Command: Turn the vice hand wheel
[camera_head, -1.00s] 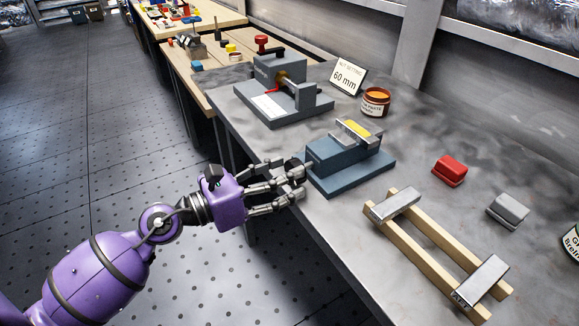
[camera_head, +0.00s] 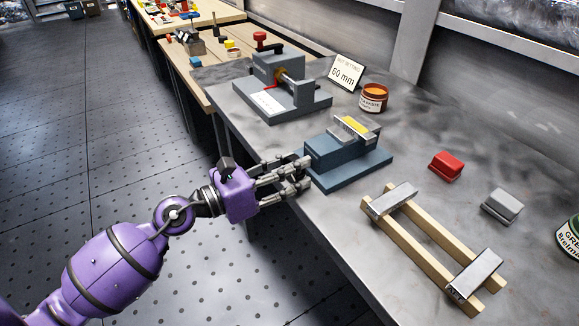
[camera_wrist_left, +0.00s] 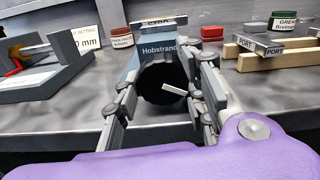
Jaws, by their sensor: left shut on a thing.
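The blue vice (camera_head: 345,165) stands at the near edge of the grey bench, with a yellow piece (camera_head: 355,125) between its pale metal jaw plates. In the left wrist view its body (camera_wrist_left: 150,50) is marked "Hobstrand". The black round hand wheel (camera_wrist_left: 160,80) faces my wrist camera, with a pale bar in front of it. My left gripper (camera_head: 303,175) reaches the wheel end of the vice. In the wrist view its fingers (camera_wrist_left: 163,105) are shut on the wheel from both sides. My right gripper is out of view.
A grey fixture (camera_head: 285,95) with a red knob and a "60 mm" sign (camera_head: 346,73) stand behind. A paste jar (camera_head: 374,97), a red block (camera_head: 445,166), a grey block (camera_head: 502,206) and a wooden rail frame (camera_head: 440,230) are on the bench. Open floor lies left.

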